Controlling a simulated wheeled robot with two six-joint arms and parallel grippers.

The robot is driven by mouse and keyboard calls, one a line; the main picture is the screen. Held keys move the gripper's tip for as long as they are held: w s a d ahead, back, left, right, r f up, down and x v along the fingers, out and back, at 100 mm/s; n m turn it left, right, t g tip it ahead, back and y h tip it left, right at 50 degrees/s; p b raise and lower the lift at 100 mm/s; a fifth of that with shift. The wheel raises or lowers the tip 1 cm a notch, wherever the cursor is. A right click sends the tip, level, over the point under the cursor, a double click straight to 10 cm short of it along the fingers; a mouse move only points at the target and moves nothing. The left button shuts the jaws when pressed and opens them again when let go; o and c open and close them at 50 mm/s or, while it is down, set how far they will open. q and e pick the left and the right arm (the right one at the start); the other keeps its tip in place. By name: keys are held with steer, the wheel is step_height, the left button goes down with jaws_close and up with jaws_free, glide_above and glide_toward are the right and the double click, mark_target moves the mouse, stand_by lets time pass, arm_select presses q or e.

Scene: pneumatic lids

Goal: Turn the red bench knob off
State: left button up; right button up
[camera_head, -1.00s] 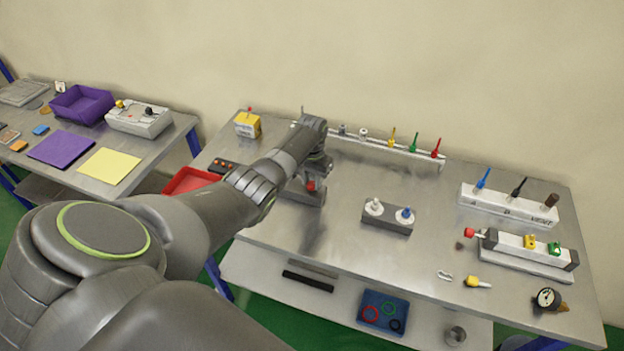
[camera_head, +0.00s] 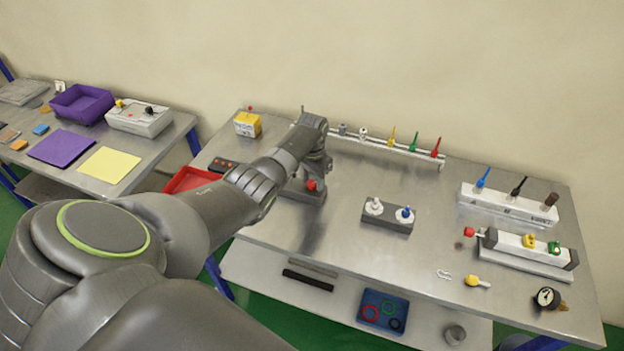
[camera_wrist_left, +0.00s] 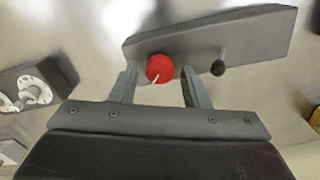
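The red bench knob (camera_head: 311,185) sits on a grey block (camera_head: 299,195) on the left half of the bench, partly hidden by my left arm. In the left wrist view the knob (camera_wrist_left: 160,68) is round, with a pale pointer mark slanting toward its lower edge. My left gripper (camera_wrist_left: 160,82) is open above the block, with one finger on each side of the knob. Gaps show between the fingers and the knob. The gripper also shows at the knob in the head view (camera_head: 316,175). My right gripper is not in view.
A short black-tipped post (camera_wrist_left: 218,67) stands on the same block beside the right finger. A grey block with a white and a blue fitting (camera_head: 387,216) stands to the right. A red tray (camera_head: 188,181) lies left of my forearm.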

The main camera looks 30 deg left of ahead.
mark_target(312, 183)
arm_select(q)
steer(key=shift+o, duration=0.4)
steer(key=shift+r, duration=0.7)
step_height(312, 183, up, 16)
steer(key=b, duration=0.2)
